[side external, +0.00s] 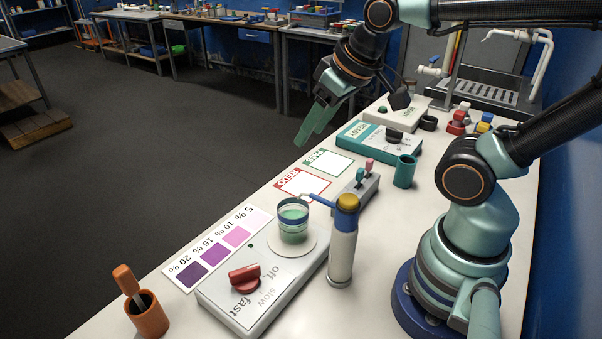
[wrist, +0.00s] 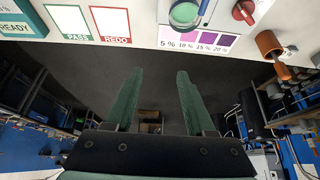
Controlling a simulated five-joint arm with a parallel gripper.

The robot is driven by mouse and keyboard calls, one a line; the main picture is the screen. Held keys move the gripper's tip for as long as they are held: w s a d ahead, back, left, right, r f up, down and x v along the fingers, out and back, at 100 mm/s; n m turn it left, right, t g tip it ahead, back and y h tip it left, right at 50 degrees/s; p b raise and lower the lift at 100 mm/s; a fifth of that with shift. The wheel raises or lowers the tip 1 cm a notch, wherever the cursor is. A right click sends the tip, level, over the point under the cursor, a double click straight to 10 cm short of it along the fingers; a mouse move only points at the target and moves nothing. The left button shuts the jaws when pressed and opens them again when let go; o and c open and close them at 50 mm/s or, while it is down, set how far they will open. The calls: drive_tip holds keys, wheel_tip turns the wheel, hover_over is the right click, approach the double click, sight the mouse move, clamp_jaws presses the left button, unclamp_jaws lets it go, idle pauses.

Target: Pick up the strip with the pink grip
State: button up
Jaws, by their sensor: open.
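The strip with the pink grip (side external: 369,163) stands upright in a grey holder block (side external: 345,203) in the side view. Only its grip shows; its lower part is hidden in the block. A strip with a teal grip (side external: 360,174) stands beside it. My gripper (side external: 312,138) is open and empty, raised in the air at the table's far edge, to the left of and above the holder. In the wrist view, my gripper (wrist: 160,72) has its two green fingers apart over the dark floor. Neither strip shows in the wrist view.
A beaker (side external: 293,222) of green liquid stands on the stirrer (side external: 262,290), next to a grey dispenser (side external: 342,245) with a blue spout. A teal cup (side external: 404,171) is right of the holder. The PASS card (side external: 328,163) and REDO card (side external: 303,185) lie flat.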

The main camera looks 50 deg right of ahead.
drive_tip(key=m+g, duration=0.6)
drive_tip(key=m, duration=1.2)
hover_over(370, 159)
drive_tip(key=f, duration=1.2)
drive_tip(key=shift+s+a+f, duration=0.2)
drive_tip(key=shift+f, duration=0.05)
drive_tip(key=shift+w+d+f, duration=0.1)
drive_tip(key=shift+f, duration=1.4)
drive_tip(key=shift+w+d+f, duration=0.1)
drive_tip(key=shift+f, duration=1.35)
clamp_jaws()
